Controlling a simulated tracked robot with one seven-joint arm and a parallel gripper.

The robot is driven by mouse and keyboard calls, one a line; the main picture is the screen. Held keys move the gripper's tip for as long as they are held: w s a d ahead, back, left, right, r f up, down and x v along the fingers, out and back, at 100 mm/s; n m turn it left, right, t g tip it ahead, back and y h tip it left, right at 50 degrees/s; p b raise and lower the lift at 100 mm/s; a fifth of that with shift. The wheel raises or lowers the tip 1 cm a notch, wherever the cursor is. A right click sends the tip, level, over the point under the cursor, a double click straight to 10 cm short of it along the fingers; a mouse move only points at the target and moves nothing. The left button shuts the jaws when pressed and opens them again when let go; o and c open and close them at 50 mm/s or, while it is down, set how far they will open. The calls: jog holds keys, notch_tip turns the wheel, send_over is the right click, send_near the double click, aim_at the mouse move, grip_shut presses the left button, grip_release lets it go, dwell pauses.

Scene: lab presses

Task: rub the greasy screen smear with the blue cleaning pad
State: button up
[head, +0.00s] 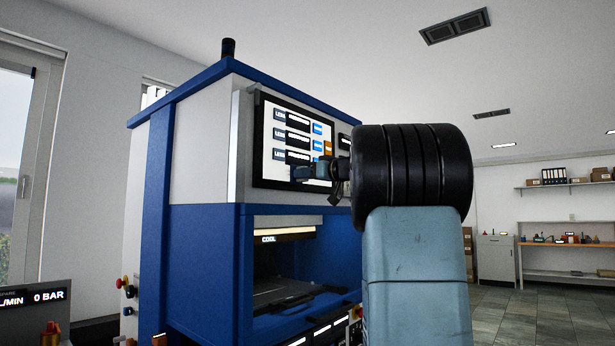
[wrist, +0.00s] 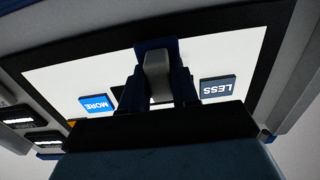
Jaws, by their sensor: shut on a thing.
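My gripper (head: 322,170) is in front of the press's screen (head: 267,138), over its lower right part. In the wrist view its two dark fingers (wrist: 157,88) are shut on a grey block, which seems to be the grip of the blue cleaning pad (wrist: 155,44). The dark blue pad is at the fingertips, against or very close to the screen (wrist: 65,75); I cannot tell whether it touches. The screen is white with blue and dark "MORE" and "LESS" buttons. I cannot make out the greasy smear; the pad and gripper hide part of the screen.
The blue and grey press (head: 205,250) has an open bay below the screen.

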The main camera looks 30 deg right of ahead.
jog(key=shift+s+a, duration=0.3)
jog(key=shift+a, duration=0.55)
jog(key=shift+s+a, duration=0.25)
jog(key=shift+a, duration=0.6)
jog(key=v, duration=0.6)
jog(key=shift+s+d, duration=0.1)
jog(key=shift+s, duration=0.05)
jog(key=v, duration=0.2)
jog(key=shift+s+d, duration=0.15)
jog(key=shift+s, duration=0.2)
jog(key=shift+w, duration=0.1)
jog(key=x, duration=0.7)
dwell(0.4)
